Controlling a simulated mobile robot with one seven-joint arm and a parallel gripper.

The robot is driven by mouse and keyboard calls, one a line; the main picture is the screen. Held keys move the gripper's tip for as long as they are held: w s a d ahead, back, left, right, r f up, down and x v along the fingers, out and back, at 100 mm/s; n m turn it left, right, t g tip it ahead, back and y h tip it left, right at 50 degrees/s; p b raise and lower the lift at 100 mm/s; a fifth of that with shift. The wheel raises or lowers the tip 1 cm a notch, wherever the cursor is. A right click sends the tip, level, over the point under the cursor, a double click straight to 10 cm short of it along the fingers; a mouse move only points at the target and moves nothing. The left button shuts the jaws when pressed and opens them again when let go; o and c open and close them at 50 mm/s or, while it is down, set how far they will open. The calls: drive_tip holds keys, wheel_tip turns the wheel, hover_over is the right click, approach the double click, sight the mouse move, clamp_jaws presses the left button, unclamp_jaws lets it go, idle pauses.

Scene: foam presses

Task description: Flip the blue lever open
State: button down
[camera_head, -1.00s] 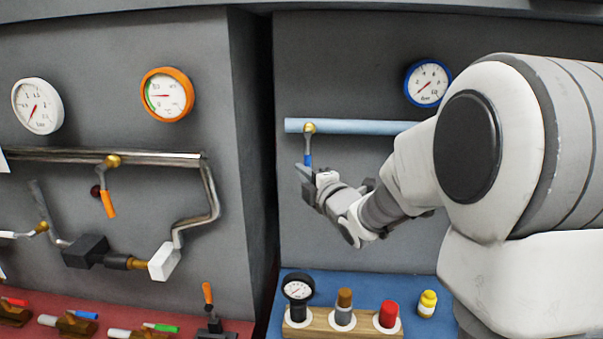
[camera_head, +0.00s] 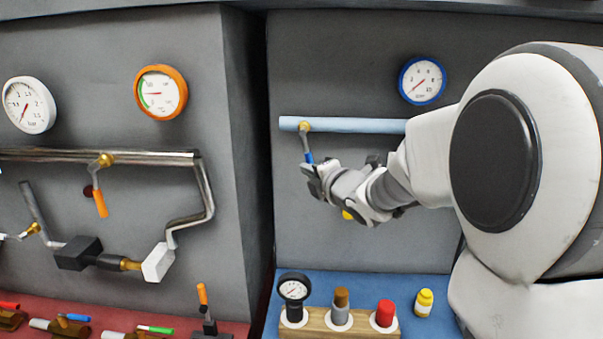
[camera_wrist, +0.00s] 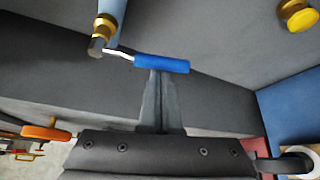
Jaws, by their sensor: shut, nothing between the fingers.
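The blue lever (camera_wrist: 162,64) has a blue grip on a metal shank that hangs from a brass valve (camera_head: 305,126) on the light blue pipe (camera_head: 350,125). In the head view the blue grip (camera_head: 309,157) points down and slightly right. My gripper (camera_head: 308,172) is at the grip's lower end. In the wrist view its shut fingers (camera_wrist: 158,75) meet at the middle of the blue grip, touching it or very close; which one I cannot tell. Nothing is between the fingers.
A blue-rimmed gauge (camera_head: 422,80) is above the pipe. An orange lever (camera_head: 100,203) hangs from the left pipe. Below, a wooden rack (camera_head: 353,322) and a yellow bottle (camera_head: 424,302) stand on the blue surface (camera_head: 345,287). A yellow knob (camera_head: 347,214) shows beneath my wrist.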

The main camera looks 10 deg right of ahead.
drive_tip(key=s+d+r+n+g+h+p, duration=0.2)
drive_tip(key=d+r+n+g+h+p, duration=0.2)
drive_tip(key=n+p, duration=0.5)
drive_tip(key=shift+d+r+h+p, duration=0.6)
drive_tip(key=shift+d+r+h, duration=0.35)
drive_tip(key=shift+r+h, duration=0.6)
drive_tip(key=shift+g, duration=0.3)
drive_tip(key=shift+w+f, duration=0.1)
drive_tip(key=shift+f, duration=0.05)
